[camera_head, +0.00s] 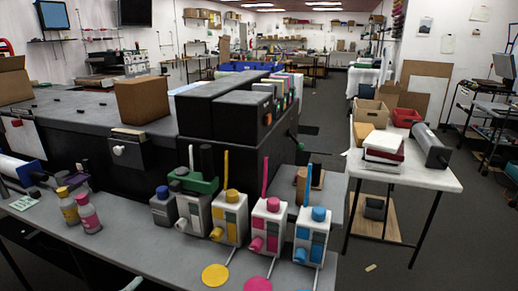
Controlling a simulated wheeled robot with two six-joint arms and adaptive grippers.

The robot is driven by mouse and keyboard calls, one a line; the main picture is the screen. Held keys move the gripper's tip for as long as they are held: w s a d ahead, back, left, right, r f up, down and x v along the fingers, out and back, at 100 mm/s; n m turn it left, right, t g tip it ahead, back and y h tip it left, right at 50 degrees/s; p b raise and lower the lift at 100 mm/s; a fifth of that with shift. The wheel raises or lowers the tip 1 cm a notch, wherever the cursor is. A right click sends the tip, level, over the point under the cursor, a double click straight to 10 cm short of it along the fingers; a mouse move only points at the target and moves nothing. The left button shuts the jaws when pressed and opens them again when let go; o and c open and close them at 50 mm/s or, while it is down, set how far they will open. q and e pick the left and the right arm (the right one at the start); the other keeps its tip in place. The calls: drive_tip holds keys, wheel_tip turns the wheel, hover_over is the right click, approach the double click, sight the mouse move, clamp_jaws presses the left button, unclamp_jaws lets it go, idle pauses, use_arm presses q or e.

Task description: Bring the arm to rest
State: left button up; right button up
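Neither of my grippers shows in the head view. A small pale curved piece (133,284) shows at the bottom edge; I cannot tell what it belongs to. A grey table (150,235) runs along the front. On it stand white bottle units with yellow (229,218), magenta (267,226) and blue (312,235) parts. A grey and black unit (194,208) stands to their left. Flat yellow (215,275) and magenta (258,284) discs lie in front of them. A yellow bottle (70,207) and a pink bottle (88,213) stand further left.
A large black machine (110,170) stands behind the table, with a cardboard box (142,99) on top. A white cylinder with a blue ring (22,170) lies at the left edge. A white side table (400,172) bears a dark roller (430,146). Open floor (450,235) lies at right.

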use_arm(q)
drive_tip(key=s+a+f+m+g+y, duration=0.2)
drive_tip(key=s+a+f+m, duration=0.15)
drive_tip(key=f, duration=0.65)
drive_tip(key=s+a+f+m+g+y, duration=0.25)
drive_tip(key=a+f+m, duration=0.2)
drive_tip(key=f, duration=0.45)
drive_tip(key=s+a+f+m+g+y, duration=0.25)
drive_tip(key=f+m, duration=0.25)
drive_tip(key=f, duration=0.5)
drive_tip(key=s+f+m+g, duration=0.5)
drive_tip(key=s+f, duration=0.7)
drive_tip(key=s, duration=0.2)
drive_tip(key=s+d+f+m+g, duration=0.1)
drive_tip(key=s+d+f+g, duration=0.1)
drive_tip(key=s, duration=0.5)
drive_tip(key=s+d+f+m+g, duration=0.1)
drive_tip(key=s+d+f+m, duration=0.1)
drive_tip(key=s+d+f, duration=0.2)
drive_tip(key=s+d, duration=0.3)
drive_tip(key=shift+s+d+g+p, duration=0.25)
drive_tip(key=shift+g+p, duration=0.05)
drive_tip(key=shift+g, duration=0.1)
